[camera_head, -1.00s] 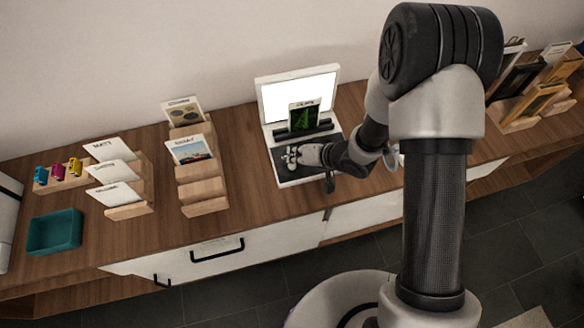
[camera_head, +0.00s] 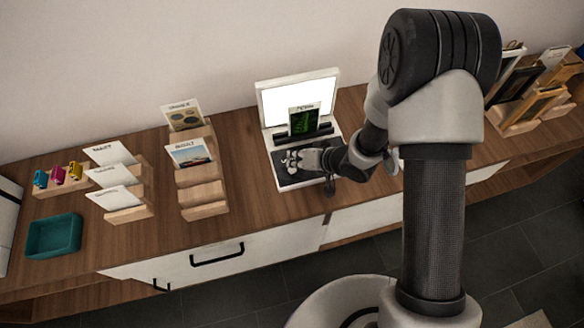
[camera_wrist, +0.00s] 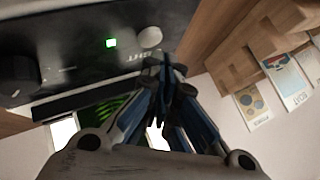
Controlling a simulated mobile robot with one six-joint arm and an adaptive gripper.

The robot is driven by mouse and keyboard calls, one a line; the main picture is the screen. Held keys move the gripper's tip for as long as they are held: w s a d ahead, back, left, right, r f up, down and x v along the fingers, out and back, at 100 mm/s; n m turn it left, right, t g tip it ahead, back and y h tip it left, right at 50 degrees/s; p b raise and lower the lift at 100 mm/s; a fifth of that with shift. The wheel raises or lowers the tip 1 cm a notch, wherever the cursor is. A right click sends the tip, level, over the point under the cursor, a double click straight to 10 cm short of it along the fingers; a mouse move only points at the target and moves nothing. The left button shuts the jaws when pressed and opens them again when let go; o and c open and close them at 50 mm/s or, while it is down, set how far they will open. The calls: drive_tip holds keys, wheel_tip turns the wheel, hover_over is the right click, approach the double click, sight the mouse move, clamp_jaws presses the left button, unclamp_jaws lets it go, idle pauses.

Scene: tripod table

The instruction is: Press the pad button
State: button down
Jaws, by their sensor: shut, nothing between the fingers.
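The white device (camera_head: 334,134) stands on the wooden counter with a lit white screen (camera_head: 277,101) and a dark control pad (camera_head: 283,180) in front. In the wrist view the dark panel (camera_wrist: 78,50) shows a pale round button (camera_wrist: 150,38), a small lit green square (camera_wrist: 111,42) and a dark knob (camera_wrist: 18,72). My gripper (camera_head: 290,159) is over the pad; in the wrist view its fingertips (camera_wrist: 167,62) are together and empty, just beside the round button. I cannot tell whether they touch the panel. A green-and-black card (camera_head: 304,121) stands in the slot below the screen.
Wooden racks with cards (camera_head: 203,196) and white cards (camera_head: 115,174) stand to the left, near a teal tray (camera_head: 54,236). Frames in a wooden rack (camera_head: 520,126) stand at the right. Counter between the device and the left racks is clear.

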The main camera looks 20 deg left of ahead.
idle(0.4)
drive_tip(key=shift+f, duration=0.45)
drive_tip(key=shift+f+b, duration=0.3)
idle(0.4)
drive_tip(key=shift+r, duration=0.15)
drive_tip(key=shift+r+p, duration=0.65)
drive_tip(key=shift+p, duration=0.25)
wheel_tip(320, 180, up, 6)
drive_tip(key=p, duration=0.6)
